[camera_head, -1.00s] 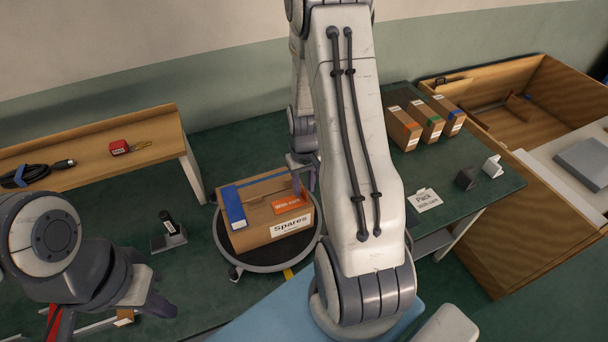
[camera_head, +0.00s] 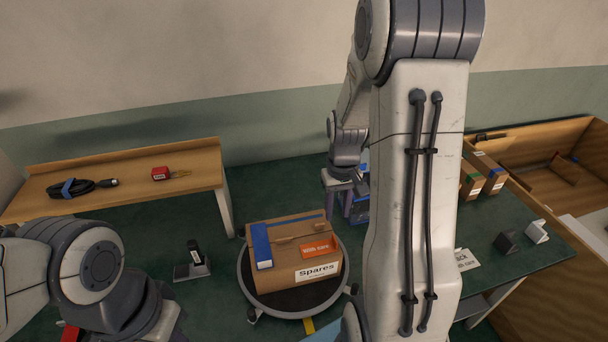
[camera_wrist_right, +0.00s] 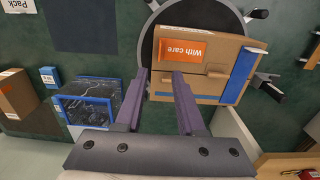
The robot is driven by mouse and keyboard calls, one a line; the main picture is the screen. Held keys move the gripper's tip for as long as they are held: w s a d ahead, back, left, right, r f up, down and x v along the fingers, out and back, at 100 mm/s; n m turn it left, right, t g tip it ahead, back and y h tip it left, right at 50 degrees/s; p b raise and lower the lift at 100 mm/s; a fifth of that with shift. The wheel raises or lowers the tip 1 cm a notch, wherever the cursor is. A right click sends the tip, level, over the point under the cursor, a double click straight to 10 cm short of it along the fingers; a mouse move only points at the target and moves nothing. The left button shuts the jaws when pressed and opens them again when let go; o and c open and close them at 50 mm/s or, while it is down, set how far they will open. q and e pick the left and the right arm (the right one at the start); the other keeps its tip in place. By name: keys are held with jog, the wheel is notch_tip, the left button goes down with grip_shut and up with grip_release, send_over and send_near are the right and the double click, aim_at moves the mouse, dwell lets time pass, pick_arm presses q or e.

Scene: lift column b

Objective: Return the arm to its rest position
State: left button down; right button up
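My right arm (camera_head: 415,200) rises across the head view, and its gripper (camera_head: 347,205) points down behind the cardboard box, to its right. In the right wrist view the two purple fingers (camera_wrist_right: 160,78) are spread apart with nothing between them. The box labelled Spares (camera_head: 292,254) lies beyond them, apart from the grip. My left arm (camera_head: 90,270) is folded at the lower left of the head view; its gripper fingers are out of the picture.
The box sits on a round wheeled stand (camera_head: 262,298). A blue-edged crate (camera_wrist_right: 88,103) stands near the right gripper. A green-topped table (camera_head: 490,270) lies to the right, partly behind my arm.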

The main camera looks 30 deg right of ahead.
jog(key=shift+a, duration=0.1)
jog(key=s+a+r+n, duration=0.2)
jog(key=a+r+n, duration=0.1)
jog(key=a, duration=0.6)
jog(key=s+a+r+n, duration=0.1)
jog(key=a+r+n, duration=0.15)
jog(key=a, duration=0.65)
jog(key=s+a+r+n, duration=0.1)
jog(key=s+a+n, duration=0.1)
jog(key=s+a, duration=0.3)
jog(key=s+a+r+n+y, duration=0.1)
jog(key=s+a+r+n, duration=0.1)
jog(key=s+a, duration=0.3)
jog(key=s, duration=0.3)
jog(key=shift+s+r+n, duration=0.15)
jog(key=shift+s+n, duration=0.2)
jog(key=shift+s, duration=0.05)
